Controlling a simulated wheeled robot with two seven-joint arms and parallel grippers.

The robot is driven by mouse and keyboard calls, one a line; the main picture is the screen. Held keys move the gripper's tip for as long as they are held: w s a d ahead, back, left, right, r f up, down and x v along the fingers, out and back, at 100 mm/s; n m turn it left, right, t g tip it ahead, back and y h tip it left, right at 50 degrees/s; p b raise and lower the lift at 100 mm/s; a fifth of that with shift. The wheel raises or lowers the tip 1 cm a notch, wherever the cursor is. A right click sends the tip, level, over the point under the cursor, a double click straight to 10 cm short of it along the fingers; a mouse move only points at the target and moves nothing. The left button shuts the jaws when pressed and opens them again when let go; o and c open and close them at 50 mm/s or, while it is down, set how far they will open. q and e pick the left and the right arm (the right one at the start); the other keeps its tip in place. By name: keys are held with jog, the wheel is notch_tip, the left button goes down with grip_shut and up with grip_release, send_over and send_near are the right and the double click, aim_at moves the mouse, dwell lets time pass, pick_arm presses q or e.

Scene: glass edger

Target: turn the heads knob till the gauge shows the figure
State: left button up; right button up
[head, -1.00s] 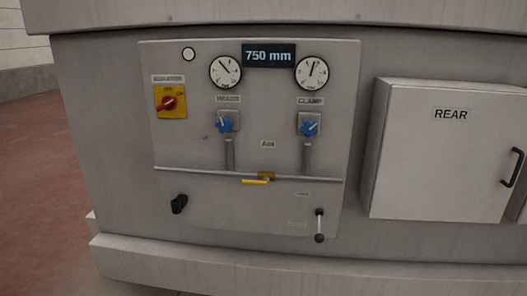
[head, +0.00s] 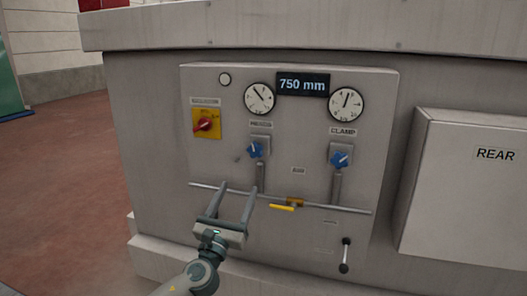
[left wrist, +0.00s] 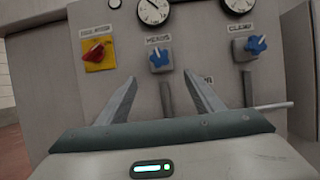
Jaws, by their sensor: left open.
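The heads knob (head: 255,150) is a blue star-shaped knob under the HEADS label, and it also shows in the left wrist view (left wrist: 159,58). The round heads gauge (head: 259,98) above it has a white face and a dark needle; its figures are too small to read. My left gripper (head: 237,189) is open and empty, below and a little left of the heads knob, apart from it. In the left wrist view its fingers (left wrist: 160,85) point up toward the panel, with the knob beyond them. My right gripper is not in view.
The clamp knob (head: 340,156) and clamp gauge (head: 346,104) are to the right. A display (head: 302,84) reads 750 mm. A red switch on a yellow plate (head: 206,124) is at left. A yellow lever (head: 283,207) and pipe (head: 330,208) cross below. The REAR box (head: 465,190) juts out at right.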

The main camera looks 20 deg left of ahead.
aim_at(254, 154)
pick_arm(q)
jog(key=shift+w, duration=0.15)
jog(key=p+x, duration=0.4)
jog(key=x, duration=1.1)
jog(key=shift+w, duration=0.25)
jog(key=shift+x, duration=0.85)
jog(key=c, duration=1)
